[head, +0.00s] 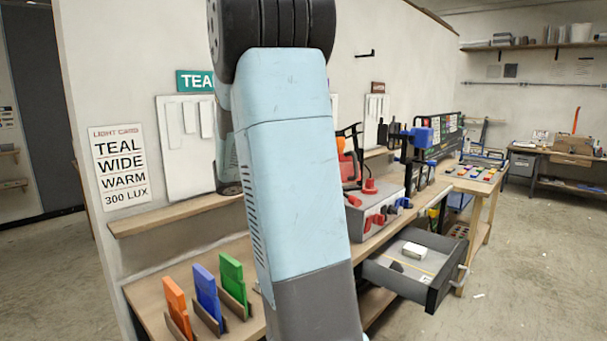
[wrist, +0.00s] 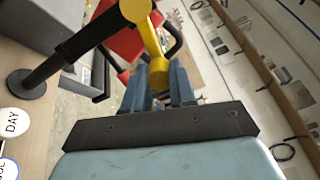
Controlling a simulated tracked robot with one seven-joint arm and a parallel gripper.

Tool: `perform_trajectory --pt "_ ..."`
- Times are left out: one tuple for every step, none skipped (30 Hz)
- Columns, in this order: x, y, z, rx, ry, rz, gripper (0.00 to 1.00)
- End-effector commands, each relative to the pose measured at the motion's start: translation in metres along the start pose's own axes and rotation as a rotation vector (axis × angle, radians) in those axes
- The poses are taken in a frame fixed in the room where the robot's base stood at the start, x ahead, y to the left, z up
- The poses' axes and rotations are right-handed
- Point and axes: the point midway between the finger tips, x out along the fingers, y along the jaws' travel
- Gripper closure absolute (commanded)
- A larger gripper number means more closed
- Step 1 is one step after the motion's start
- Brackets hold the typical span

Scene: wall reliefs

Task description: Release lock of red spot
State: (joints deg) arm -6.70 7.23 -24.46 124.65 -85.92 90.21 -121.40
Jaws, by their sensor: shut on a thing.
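In the wrist view the blue fingers of my gripper (wrist: 159,88) are closed at the end of a bent yellow part (wrist: 155,50). The yellow part joins a black post (wrist: 85,40) with a round black foot (wrist: 25,84). A red body (wrist: 118,42), perhaps the red spot, shows behind the yellow part, with a black curved bar (wrist: 173,35) beside it. The exact contact between fingers and yellow part is partly hidden. In the head view my arm covers the gripper; an orange-red lamp-like thing (head: 347,165) in a black frame shows just right of it.
A blue lamp (head: 421,136) stands farther along the bench. A grey box with red and blue knobs (head: 375,217) is in front, above an open drawer (head: 415,265). Orange, blue and green panels (head: 207,297) stand at near left. A light card (head: 119,167) hangs on the wall.

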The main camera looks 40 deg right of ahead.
Motion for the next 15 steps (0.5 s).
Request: perform_trajectory --pt "-0.0001 -0.0019 0.0017 -0.025 -0.004 0.002 1.0" --pt "0.0001 -0.0029 0.0018 -0.041 -0.004 0.002 1.0" --pt "0.0002 -0.0042 0.002 -0.061 -0.003 0.002 1.0" --pt "0.0003 -0.0051 0.0021 -0.074 -0.003 0.002 1.0" --pt "0.0005 -0.0059 0.0022 -0.087 -0.003 0.002 1.0" --pt "0.0006 -0.0068 0.0024 -0.101 -0.003 0.002 1.0" --pt "0.0007 -0.0074 0.0025 -0.112 -0.002 0.002 1.0" --pt "0.0008 -0.008 0.0025 -0.12 -0.002 0.001 1.0" --pt "0.0009 -0.0086 0.0026 -0.131 -0.002 0.001 1.0" --pt "0.001 -0.009 0.0026 -0.138 -0.001 0.001 1.0" --pt "0.001 -0.0093 0.0027 -0.143 -0.001 0.001 1.0" --pt "0.0011 -0.0096 0.0027 -0.149 -0.001 0.001 1.0" --pt "0.0012 -0.0098 0.0027 -0.153 -0.001 0.001 1.0" --pt "0.0013 -0.0099 0.0027 -0.156 0.0 0.001 1.0" --pt "0.0013 -0.0101 0.0027 -0.159 0.0 0.001 1.0"
